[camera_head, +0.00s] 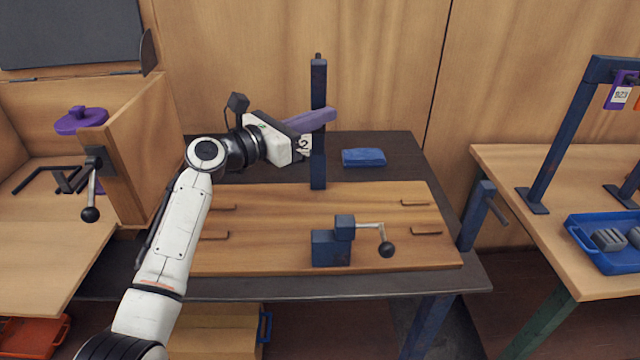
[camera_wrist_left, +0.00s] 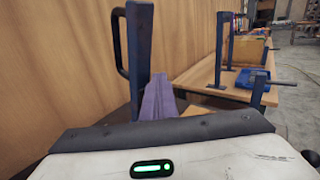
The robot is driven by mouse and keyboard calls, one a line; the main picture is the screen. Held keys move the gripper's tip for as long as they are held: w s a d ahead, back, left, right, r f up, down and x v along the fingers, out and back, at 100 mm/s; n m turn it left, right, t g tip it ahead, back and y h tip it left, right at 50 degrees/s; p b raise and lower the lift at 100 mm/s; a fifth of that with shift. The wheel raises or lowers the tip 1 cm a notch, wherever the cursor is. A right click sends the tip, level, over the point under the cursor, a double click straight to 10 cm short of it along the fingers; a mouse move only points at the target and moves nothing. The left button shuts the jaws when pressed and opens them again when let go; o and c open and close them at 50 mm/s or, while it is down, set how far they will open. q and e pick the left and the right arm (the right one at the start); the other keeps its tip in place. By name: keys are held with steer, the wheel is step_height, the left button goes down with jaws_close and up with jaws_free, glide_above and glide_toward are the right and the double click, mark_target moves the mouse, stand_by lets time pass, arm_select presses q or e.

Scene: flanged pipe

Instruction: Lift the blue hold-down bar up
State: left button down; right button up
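The blue bar (camera_head: 318,80) stands upright at the back of the wooden board, with a small dark knob on top. In the left wrist view the upright blue bar (camera_wrist_left: 140,45) shows a black loop handle (camera_wrist_left: 119,45) on its left side. My right gripper is in no view.
The wooden board (camera_head: 270,255) lies on a dark table. A blue block (camera_head: 331,250) with a crank and black knob stands at its front. A blue pad (camera_head: 364,157) lies behind it. A wooden box wall (camera_head: 130,175) stands left, and a blue tray (camera_head: 600,258) right.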

mark_target(320, 100)
arm_select(q)
steer(key=shift+w+r, duration=0.3)
steer(key=shift+w, duration=0.3)
steer(key=shift+w+r, duration=0.3)
steer(key=shift+w, duration=0.25)
steer(key=shift+w+r+b, duration=0.15)
steer(key=shift+w+b, duration=0.8)
steer(key=shift+w, duration=0.15)
steer(key=shift+w+r+b, duration=0.3)
steer(key=shift+w+b, duration=0.05)
steer(key=shift+w, duration=0.15)
